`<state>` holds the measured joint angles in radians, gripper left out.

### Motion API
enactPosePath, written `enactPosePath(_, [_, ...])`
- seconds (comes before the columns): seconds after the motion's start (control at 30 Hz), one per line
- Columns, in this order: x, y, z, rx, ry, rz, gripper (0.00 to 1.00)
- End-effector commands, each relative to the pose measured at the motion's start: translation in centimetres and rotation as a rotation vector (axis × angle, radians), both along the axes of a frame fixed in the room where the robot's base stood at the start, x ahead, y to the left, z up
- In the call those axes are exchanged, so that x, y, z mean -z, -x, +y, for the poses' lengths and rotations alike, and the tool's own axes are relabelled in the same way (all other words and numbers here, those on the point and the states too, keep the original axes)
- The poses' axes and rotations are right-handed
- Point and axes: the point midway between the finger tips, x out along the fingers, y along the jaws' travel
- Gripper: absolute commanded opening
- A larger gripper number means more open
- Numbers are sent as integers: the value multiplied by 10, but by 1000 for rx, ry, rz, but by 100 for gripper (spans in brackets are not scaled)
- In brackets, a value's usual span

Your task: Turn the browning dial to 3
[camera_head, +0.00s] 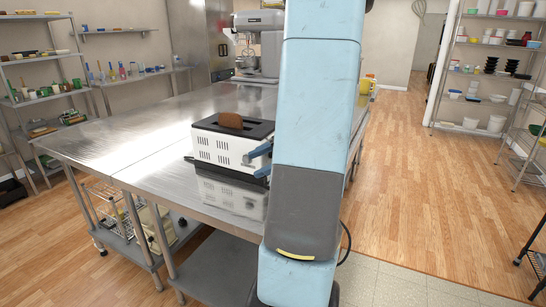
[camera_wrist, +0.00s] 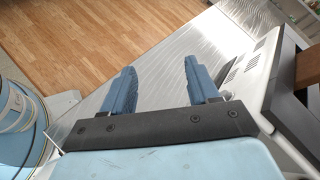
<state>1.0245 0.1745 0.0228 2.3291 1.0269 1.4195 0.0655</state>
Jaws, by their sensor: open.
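A white toaster (camera_head: 222,149) with a black top stands on the steel table, and a brown slice of bread (camera_head: 230,121) sticks up from its slot. In the wrist view the toaster (camera_wrist: 258,75) is at the right, with part of the brown slice (camera_wrist: 308,68) at the edge. My gripper (camera_wrist: 160,82) is open and empty, its two blue fingers beside the toaster over the table. In the head view my gripper (camera_head: 260,160) is at the toaster's right end, partly behind my arm. The browning dial cannot be made out in either view.
The steel table (camera_head: 130,135) has free room left of the toaster. A stand mixer (camera_head: 258,45) stands at the back, and a yellow item (camera_head: 368,83) is right of my arm. Shelves line the left and right sides.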

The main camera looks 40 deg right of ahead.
Motion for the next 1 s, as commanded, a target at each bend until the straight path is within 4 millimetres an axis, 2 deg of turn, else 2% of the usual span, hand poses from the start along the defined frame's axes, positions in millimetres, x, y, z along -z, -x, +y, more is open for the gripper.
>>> enactPosePath(0.03, [7, 2, -23, 76, -65, -7, 60])
enactPosePath(0.17, [21, 10, -76, 254, -214, -50, 60])
enactPosePath(0.3, [36, 27, -129, 428, -345, -107, 60])
enactPosePath(0.4, [45, 40, -157, 521, -412, -143, 60])
enactPosePath(0.5, [51, 50, -176, 585, -454, -170, 60])
enactPosePath(0.6, [54, 55, -186, 618, -477, -186, 60])
enactPosePath(0.73, [55, 51, -188, 629, -484, -192, 60])
enactPosePath(1.0, [55, 13, -173, 625, -483, -190, 60])
